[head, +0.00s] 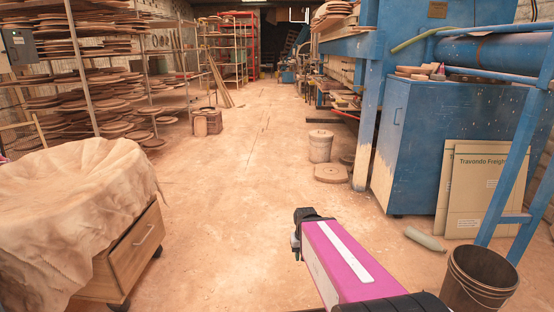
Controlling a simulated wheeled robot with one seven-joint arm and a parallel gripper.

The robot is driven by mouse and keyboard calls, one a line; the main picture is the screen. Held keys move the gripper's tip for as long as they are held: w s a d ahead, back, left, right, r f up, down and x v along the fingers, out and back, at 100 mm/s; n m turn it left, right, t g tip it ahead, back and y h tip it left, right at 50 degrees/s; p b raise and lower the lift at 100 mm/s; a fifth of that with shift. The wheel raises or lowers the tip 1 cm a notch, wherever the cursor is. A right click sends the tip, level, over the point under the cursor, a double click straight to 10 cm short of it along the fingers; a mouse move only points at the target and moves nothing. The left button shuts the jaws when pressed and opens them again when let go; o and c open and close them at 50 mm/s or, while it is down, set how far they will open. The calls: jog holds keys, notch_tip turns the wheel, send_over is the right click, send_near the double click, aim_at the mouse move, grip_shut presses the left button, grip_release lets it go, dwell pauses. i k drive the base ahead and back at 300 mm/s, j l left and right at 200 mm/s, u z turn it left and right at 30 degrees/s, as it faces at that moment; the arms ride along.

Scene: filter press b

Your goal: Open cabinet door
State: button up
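A blue metal cabinet (437,145) stands on the right. A small handle shows near the top of its left face (397,116), which looks closed. My arm, with a magenta link, reaches in from the bottom right. My gripper (297,243) is at its dark far end, low in front of the cabinet and to its left, well apart from it. The fingers are small and mostly hidden, so I cannot tell whether they are open. No object shows in them.
A wooden drawer unit (128,258) on casters, partly under a cloth (75,205), stands at left. A bucket (478,282), a rolled tube (425,239) and cardboard sheets (475,190) are at right. A pale drum (320,146) stands beyond. The central floor (235,190) is clear.

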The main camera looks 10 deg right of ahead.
aim_at(394, 99)
jog(key=i+z, duration=0.25)
jog(key=i, duration=0.25)
jog(key=i+j+z, duration=0.2)
jog(key=i, duration=0.3)
jog(key=i+j+z, duration=0.25)
jog(key=i, duration=0.25)
jog(key=l, duration=0.1)
